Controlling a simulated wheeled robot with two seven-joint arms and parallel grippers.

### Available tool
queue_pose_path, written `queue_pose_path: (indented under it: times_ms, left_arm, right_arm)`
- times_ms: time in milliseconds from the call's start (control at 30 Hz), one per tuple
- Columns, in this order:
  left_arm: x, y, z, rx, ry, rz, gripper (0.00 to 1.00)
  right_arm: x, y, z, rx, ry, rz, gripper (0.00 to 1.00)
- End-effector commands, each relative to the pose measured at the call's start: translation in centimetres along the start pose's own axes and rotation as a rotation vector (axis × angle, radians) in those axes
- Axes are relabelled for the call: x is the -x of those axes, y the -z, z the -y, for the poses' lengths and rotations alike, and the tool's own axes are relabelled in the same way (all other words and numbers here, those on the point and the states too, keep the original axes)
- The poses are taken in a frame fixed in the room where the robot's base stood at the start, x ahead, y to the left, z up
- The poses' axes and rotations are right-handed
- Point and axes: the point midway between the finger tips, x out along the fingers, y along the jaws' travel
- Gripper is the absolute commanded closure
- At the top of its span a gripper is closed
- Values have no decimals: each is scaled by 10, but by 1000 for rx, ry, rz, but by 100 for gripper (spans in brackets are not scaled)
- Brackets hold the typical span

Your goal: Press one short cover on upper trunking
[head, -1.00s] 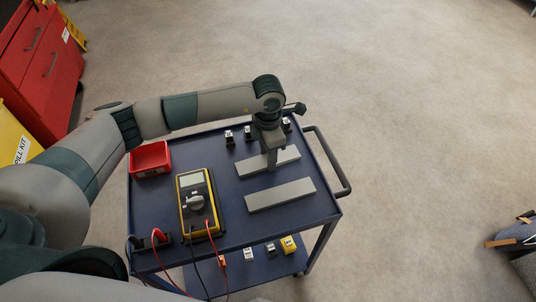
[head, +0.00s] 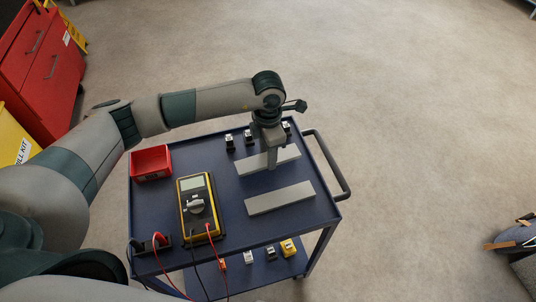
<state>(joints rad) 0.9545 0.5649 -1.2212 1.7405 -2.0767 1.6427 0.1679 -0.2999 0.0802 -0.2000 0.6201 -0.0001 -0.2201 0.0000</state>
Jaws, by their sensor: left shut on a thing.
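Two short grey covers lie on the blue cart top in the head view. My left gripper (head: 271,163) points down over the far cover (head: 252,165) and is shut on it, with its fingers hiding the cover's middle. The cover looks to be at or just above the cart top; I cannot tell which. The near cover (head: 280,198) lies flat and free, closer to me. The upper trunking is not in view. My right gripper is not in view.
On the cart (head: 150,205) are a red bin (head: 151,162), a yellow multimeter (head: 198,205) with leads and several small dark-and-white parts (head: 248,137) behind the covers. A handle (head: 330,165) sticks out at right. A red cabinet (head: 40,60) stands at upper left. The floor at right is mostly clear.

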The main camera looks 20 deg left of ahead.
Motion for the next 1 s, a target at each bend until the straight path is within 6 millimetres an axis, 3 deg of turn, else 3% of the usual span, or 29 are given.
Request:
queue_pose_path:
  times_ms: [633, 1000]
  left_arm:
    - [8, 0, 0, 0, 0, 1, 96]
    - [36, 0, 0, -1, 0, 1, 96]
  right_arm:
    - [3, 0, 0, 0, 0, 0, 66]
    - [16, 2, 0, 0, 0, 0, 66]
